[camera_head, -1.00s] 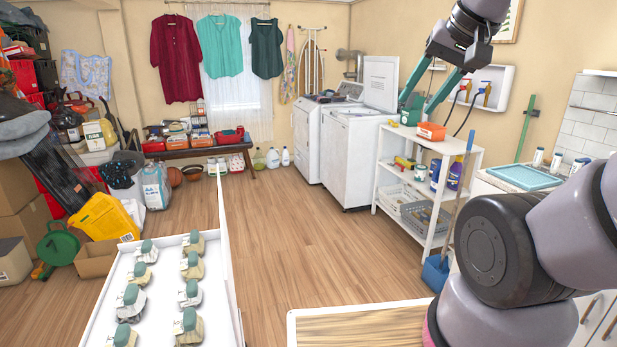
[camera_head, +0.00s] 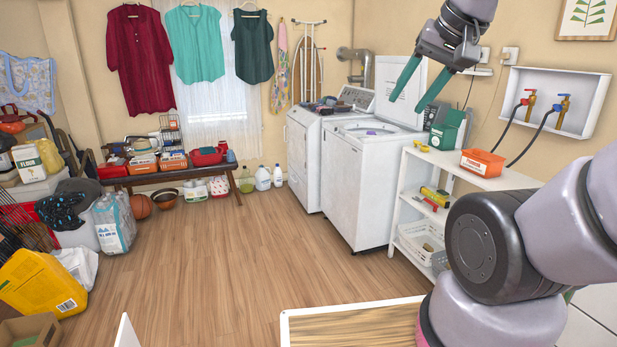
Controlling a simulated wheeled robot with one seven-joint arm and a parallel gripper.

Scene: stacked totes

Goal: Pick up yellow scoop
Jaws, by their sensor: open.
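A small yellow item (camera_head: 421,147) lies at the left end of the white shelf's top, in front of a dark green container; it may be the yellow scoop, but it is too small to be sure. Another yellow item (camera_head: 436,193) lies on the shelf level below, and I cannot tell what it is. My gripper (camera_head: 406,106) has its two green fingers spread apart, pointing down and left, with nothing between them. In the picture it hangs over the open washer and the left end of the shelf; its distance from them is unclear.
The white shelf (camera_head: 478,182) also bears the green container (camera_head: 447,129) and an orange box (camera_head: 482,162). The white washer (camera_head: 358,190) with raised lid stands left of it. A wooden-topped surface (camera_head: 355,325) is close in front. The wooden floor (camera_head: 230,240) is clear in the middle.

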